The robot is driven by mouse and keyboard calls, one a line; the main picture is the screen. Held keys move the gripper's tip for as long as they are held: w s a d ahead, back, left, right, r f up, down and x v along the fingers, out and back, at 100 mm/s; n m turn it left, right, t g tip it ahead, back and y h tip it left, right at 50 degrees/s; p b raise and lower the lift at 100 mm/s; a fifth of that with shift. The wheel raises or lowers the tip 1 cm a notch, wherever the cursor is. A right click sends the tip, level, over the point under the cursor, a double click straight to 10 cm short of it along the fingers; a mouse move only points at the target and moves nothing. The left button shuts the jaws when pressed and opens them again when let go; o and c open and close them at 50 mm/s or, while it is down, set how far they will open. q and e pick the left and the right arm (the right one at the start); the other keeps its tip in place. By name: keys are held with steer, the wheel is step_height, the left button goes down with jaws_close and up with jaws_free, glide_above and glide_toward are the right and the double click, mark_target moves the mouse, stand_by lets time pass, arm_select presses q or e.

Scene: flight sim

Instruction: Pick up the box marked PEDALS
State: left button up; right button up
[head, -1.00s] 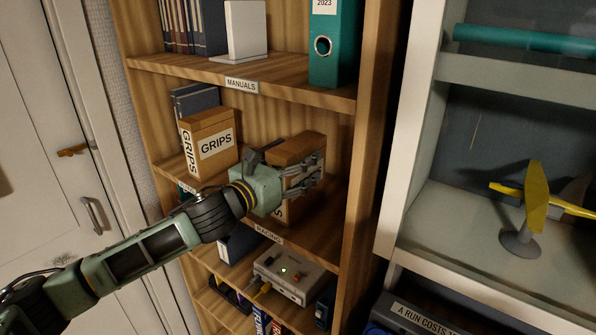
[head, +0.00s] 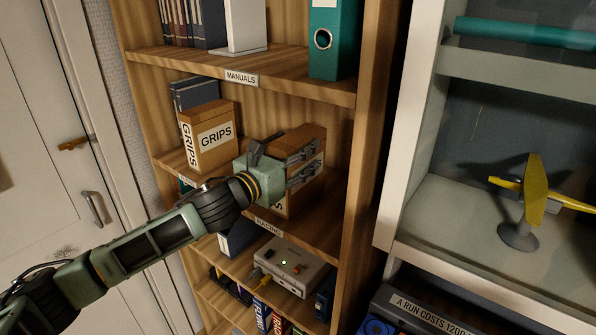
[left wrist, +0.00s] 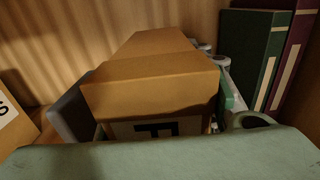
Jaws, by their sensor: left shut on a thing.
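A tan cardboard box (head: 303,138) stands on the middle shelf (head: 318,232), right of the box marked GRIPS (head: 208,138). Its front label is mostly covered by my fingers; only a final S shows low on its left side, so I cannot read the whole word. My left gripper (head: 302,166) is shut on this box, coming from the front left. In the left wrist view the box (left wrist: 150,78) sits between the two fingers, with part of a dark letter on a pale label below its top. It appears to rest on the shelf. My right gripper is not in view.
The shelf above, tagged MANUALS (head: 241,78), holds a teal binder (head: 335,40). A grey device (head: 290,268) sits on the shelf below. The shelf's right upright (head: 365,150) is near the box. Green (left wrist: 248,50) and purple books stand beyond it in the wrist view.

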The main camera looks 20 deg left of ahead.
arm_select(q)
steer(key=shift+r, duration=0.15)
steer(key=shift+c, duration=0.7)
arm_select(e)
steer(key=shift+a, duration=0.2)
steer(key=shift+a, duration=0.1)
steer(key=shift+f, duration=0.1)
